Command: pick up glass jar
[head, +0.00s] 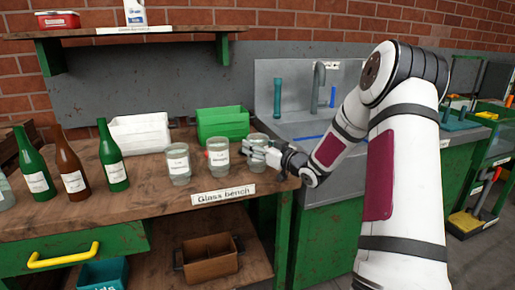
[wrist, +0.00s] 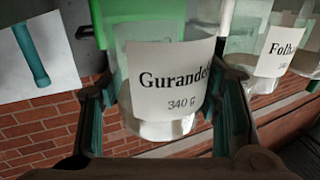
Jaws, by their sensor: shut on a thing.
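The glass jar in my gripper is clear with a white label reading "Gurande…" and "340 g" in the wrist view (wrist: 168,82). In the head view it shows partly behind the fingers (head: 257,138) at the right end of the wooden bench. My gripper (head: 252,151) is shut on this jar, with one finger on each side of it in the wrist view (wrist: 162,110). A second labelled glass jar (head: 218,156) stands just left of the gripper, and a third (head: 178,162) stands further left. Whether the held jar touches the bench is hidden.
A green bin (head: 226,122) and a white bin (head: 139,133) stand behind the jars. Two green bottles and a brown bottle (head: 72,168) stand on the left. A metal sink (head: 300,128) with a faucet adjoins the bench on the right. The bench front (head: 150,200) is clear.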

